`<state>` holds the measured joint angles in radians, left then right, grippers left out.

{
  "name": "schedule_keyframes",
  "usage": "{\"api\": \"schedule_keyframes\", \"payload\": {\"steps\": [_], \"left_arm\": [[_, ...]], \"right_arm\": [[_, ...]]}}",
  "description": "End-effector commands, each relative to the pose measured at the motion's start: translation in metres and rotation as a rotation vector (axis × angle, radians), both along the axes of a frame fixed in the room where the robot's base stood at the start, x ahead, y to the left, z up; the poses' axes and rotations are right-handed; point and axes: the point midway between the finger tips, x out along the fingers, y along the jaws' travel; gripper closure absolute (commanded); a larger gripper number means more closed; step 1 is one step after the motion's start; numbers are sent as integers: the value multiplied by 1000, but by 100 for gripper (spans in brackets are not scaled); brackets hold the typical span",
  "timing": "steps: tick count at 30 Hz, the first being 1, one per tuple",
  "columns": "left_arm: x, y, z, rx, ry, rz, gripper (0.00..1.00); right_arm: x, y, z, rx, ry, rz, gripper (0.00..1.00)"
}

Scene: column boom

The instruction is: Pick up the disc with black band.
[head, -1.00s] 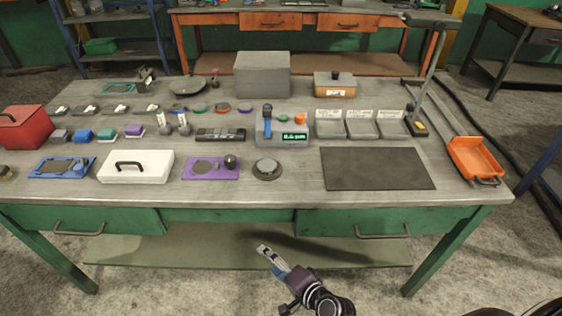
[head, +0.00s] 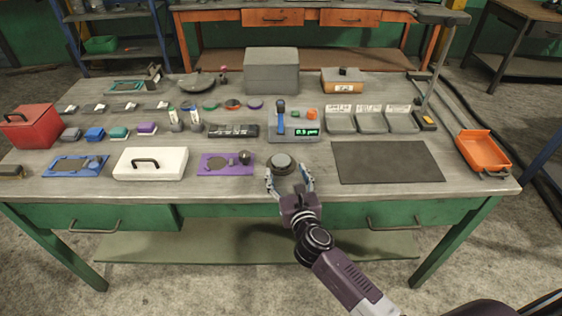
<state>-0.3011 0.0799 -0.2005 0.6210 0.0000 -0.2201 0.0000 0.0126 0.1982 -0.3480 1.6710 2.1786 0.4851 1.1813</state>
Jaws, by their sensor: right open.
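A round grey disc with a black band (head: 281,162) lies on the workbench (head: 232,184) near its front edge, right of the purple plate. My right gripper (head: 289,178) is open at the bench's front edge. Its two fingers stand apart, one on the left and one on the right of the disc's near side. I cannot tell whether either finger touches the disc. The disc's near edge is close to the gripper's palm. My left gripper is not in view.
A purple plate with a knob (head: 212,164) and a white lidded box (head: 150,163) lie to the left. A dark mat (head: 388,162) lies to the right. A scale with a green display (head: 293,127) stands just behind the disc. Small coloured discs (head: 233,104) lie farther back.

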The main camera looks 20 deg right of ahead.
Motion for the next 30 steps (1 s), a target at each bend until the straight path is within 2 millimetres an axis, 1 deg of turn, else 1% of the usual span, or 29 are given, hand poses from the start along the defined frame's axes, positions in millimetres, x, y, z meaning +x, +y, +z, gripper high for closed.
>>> {"api": "schedule_keyframes", "payload": {"steps": [6,9,13,20,30], "left_arm": [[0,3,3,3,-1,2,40],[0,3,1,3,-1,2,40],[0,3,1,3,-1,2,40],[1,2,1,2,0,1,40],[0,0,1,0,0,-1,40]], "right_arm": [[31,-1,0,-4,-2,2,37],[42,-2,-3,-3,-2,2,37],[50,-2,-4,-3,-1,2,37],[50,-2,-5,-3,-1,2,37],[50,-2,-5,-3,-1,2,75]]}}
